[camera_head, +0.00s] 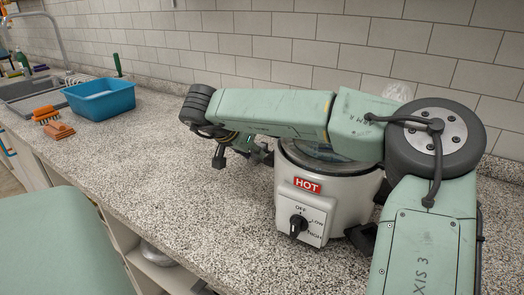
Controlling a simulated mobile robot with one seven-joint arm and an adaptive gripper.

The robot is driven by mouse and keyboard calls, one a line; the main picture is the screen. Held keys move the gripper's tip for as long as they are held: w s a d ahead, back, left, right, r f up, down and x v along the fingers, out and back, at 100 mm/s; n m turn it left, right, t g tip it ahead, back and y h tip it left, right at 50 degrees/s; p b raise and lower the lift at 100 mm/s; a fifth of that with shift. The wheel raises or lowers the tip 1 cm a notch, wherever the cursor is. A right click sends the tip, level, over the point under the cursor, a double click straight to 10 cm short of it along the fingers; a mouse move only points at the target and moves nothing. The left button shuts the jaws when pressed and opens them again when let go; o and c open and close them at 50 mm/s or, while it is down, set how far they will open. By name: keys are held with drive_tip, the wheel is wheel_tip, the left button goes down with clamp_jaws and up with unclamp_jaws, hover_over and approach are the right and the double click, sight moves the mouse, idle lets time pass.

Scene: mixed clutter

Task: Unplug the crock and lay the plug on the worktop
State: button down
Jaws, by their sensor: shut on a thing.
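The crock (345,206) is a white slow cooker with a glass lid (318,152), a red HOT label and a black dial (298,225). It stands upright on the speckled worktop (175,180), partly behind my arm. My gripper (240,157) is left of the crock, near the back of the worktop, small and dark under the arm's end. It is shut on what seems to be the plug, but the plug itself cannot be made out. I cannot see a cord or a socket, or tell whether the held thing touches anything.
A blue tub (100,105) stands at the back left, with orange-brown brushes (58,130) beside it and a sink (35,88) beyond. A tiled wall (270,48) runs behind. The worktop between the tub and crock is clear. A pot (157,255) sits on a shelf below.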

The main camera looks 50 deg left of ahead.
drive_tip(key=shift+f, duration=0.15)
drive_tip(key=c, duration=1.3)
unclamp_jaws()
drive_tip(key=v, duration=1.2)
drive_tip(key=shift+s, duration=0.1)
